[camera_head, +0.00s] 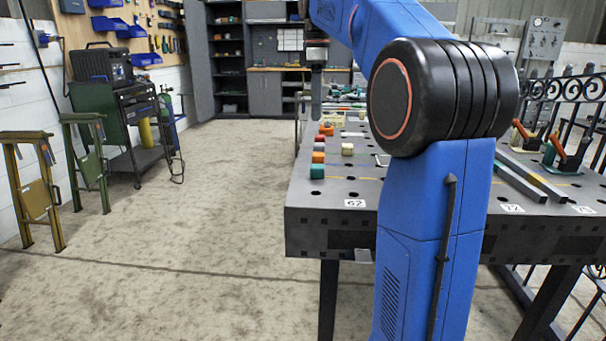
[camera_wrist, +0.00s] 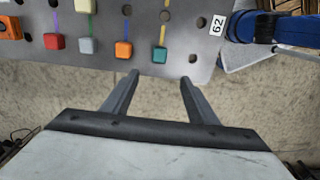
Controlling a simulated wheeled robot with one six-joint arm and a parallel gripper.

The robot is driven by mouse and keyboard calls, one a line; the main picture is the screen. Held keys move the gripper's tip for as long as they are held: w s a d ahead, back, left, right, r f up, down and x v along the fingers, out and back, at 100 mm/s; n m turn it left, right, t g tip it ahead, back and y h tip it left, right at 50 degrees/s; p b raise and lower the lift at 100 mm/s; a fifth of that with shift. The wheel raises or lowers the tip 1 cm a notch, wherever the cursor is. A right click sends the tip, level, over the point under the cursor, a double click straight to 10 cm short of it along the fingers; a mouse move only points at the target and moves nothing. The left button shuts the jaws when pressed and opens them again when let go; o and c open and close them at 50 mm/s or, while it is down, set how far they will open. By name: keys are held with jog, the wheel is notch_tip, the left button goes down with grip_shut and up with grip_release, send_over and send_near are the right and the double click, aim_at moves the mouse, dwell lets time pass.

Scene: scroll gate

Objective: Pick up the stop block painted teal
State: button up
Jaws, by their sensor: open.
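The teal stop block (camera_head: 317,172) is a small cube near the left edge of the dark metal worktable, nearest me in a row of blocks. In the wrist view the teal block (camera_wrist: 159,54) sits at the table edge, just above and between my fingertips, not between the fingers. My gripper (camera_wrist: 160,78) is open and empty, its two fingers spread over floor beyond the table edge. In the head view my gripper (camera_head: 316,112) hangs above the table's left side, seen edge-on, beyond the teal block.
An orange block (camera_wrist: 124,49) lies next to the teal one, then a grey block (camera_wrist: 88,45) and a red block (camera_wrist: 54,41). A cream block (camera_head: 347,149) stands further in. The perforated table (camera_head: 325,190) bears a "62" label (camera_head: 355,203).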

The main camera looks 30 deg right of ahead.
send_over(317, 165)
jog(key=f, duration=1.1)
jog(key=shift+s+a+f, duration=0.15)
jog(key=shift+a+f, duration=0.05)
jog(key=shift+a, duration=0.15)
jog(key=shift+s+d+f, duration=0.1)
jog(key=shift+d+f, duration=0.05)
jog(key=shift+f, duration=1.35)
jog(key=shift+d+f, duration=0.15)
jog(key=shift+f, duration=1.3)
jog(key=c, duration=1.3)
jog(key=shift+c, duration=0.2)
